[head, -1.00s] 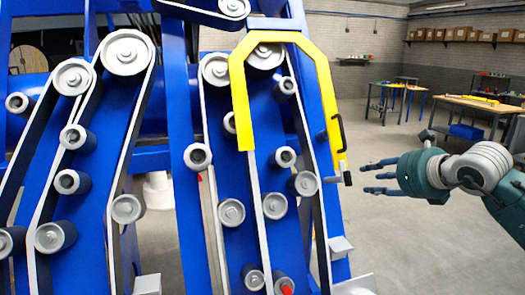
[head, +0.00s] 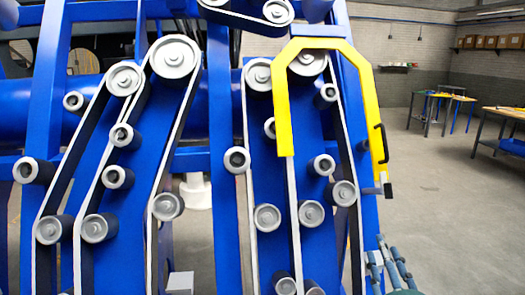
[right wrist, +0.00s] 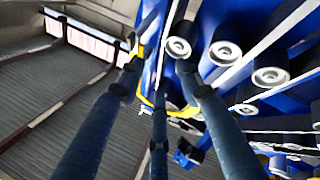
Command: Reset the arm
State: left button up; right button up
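The blue harvester chassis (head: 105,215) fills most of the head view, with several grey pulleys and belts. My left gripper is out of view.
Work tables (head: 441,99) stand in the back right, with a larger table (head: 504,113) at the right edge. Shelves with boxes (head: 488,42) line the back wall. The grey floor (head: 450,215) right of the chassis is clear.

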jog(key=s+a+f+m+g, duration=0.1)
jog(key=s+f+m+g, duration=0.2)
jog(key=s+f+g, duration=0.55)
jog(key=s+a+f+m+g, duration=0.1)
jog(key=s+f+m+g, duration=0.2)
jog(key=s+f, duration=1.05)
jog(key=s+a+f+g+y, duration=0.2)
jog(key=s+a+f+g, duration=0.25)
jog(key=s+f, duration=0.3)
notch_tip(320, 180, down, 27)
jog(key=s, duration=0.2)
jog(key=s+d+f+g, duration=0.1)
jog(key=s+d+f, duration=0.1)
jog(key=s+f, duration=1.3)
jog(key=shift+s+d+f+g, duration=0.3)
jog(key=shift+s+d+f, duration=0.1)
jog(key=shift+s, duration=0.7)
jog(key=shift+c, duration=0.5)
